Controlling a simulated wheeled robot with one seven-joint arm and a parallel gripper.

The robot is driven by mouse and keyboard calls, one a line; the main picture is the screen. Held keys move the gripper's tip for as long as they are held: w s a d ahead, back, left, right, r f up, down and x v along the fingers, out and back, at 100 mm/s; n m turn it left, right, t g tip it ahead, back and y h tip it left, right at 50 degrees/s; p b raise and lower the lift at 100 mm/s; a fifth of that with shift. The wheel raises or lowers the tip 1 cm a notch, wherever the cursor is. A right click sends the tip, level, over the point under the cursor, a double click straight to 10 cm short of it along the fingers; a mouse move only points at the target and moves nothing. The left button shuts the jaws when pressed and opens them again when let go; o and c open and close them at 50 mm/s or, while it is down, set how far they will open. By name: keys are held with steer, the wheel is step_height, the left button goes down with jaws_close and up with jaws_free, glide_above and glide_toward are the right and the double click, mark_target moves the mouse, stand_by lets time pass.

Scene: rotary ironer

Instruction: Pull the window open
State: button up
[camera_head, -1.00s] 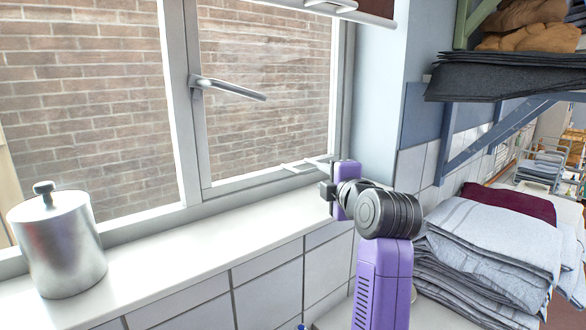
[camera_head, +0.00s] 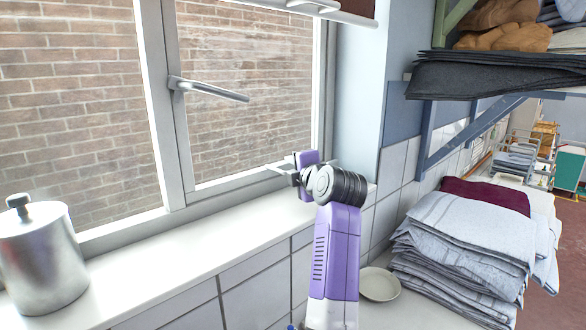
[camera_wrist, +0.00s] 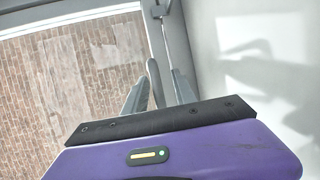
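The window (camera_head: 245,120) has a white frame, and its right sash is shut or nearly so. A grey lever handle (camera_head: 208,88) sits on the sash's left stile and points right, tilted slightly down. My gripper (camera_head: 279,168) is below and right of the handle's free end, in front of the sash's lower right part and above the sill. In the wrist view, my gripper's grey fingers (camera_wrist: 158,92) are apart. A rounded grey bar shows between them; I cannot tell whether it is the handle or whether anything touches.
A metal canister (camera_head: 40,258) stands on the white sill (camera_head: 165,262) at the left. Folded towels (camera_head: 460,245) and a small plate (camera_head: 379,284) lie at the right. A bracketed shelf with dark cloth (camera_head: 490,78) juts out above them. The sill's middle is clear.

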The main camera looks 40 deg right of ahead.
steer(key=shift+c, duration=0.2)
jaws_close()
stand_by(1.2)
